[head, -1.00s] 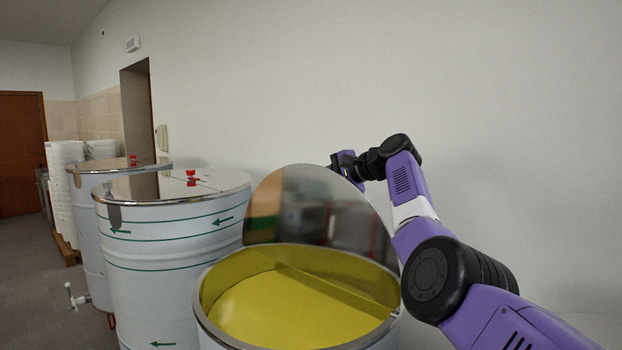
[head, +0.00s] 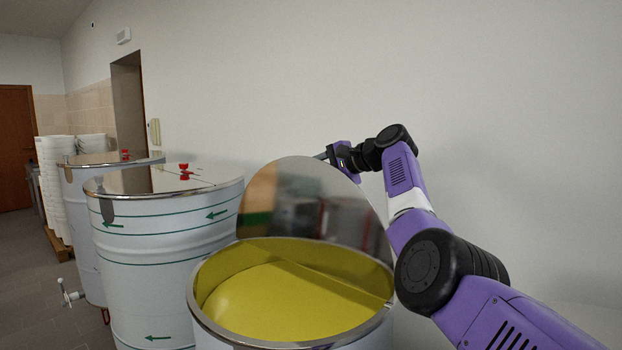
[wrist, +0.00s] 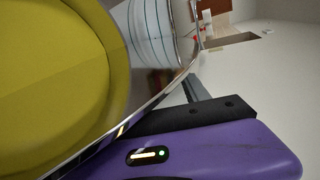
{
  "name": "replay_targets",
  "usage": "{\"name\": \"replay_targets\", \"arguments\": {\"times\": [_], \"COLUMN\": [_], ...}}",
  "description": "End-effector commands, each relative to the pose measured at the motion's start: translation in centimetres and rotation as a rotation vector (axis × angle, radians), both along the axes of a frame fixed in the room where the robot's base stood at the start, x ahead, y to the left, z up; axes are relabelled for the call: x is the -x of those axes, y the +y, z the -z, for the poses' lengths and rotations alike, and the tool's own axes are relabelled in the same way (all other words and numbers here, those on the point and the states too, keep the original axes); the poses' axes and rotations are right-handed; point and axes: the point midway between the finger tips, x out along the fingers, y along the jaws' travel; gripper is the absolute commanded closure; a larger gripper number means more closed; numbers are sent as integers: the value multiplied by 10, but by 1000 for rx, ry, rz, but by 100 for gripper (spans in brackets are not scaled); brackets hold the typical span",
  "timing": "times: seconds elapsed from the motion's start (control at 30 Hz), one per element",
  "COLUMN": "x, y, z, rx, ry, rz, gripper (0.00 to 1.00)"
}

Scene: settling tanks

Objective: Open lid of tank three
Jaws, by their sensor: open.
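The nearest steel tank (head: 206,318) stands front centre in the head view, with yellow liquid (head: 265,300) inside. Its mirror-like half lid (head: 300,205) is raised steeply on the far side of the rim. In the wrist view the yellow liquid (wrist: 50,80) and the shiny lid edge (wrist: 165,100) show on the left. My gripper (head: 325,156) is at the lid's upper right edge, partly hidden behind it. It is open. One dark finger (wrist: 195,90) shows beside the lid in the wrist view; whether it touches the lid I cannot tell.
Two more steel tanks with shut lids and red knobs stand to the left, a nearer one (head: 150,250) and a farther one (head: 84,210). White stacked buckets (head: 58,180) are behind them. A bare wall (head: 450,90) runs close behind the tanks.

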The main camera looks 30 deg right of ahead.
Motion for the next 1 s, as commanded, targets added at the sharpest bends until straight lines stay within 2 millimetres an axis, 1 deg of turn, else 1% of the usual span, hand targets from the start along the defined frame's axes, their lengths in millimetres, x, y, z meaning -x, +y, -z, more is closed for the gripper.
{"name": "replay_targets", "arguments": {"times": [0.17,0.3,0.5,0.63,1.0], "x": [19,39,57,61,61], "y": [-7,-15,-22,-22,-22], "z": [-4,-13,-24,-26,-27], "rx": [3,2,0,0,0], "ry": [-3,-4,-3,-1,-1], "rz": [3,2,3,1,1], "gripper": [46,46,46,46,46]}}
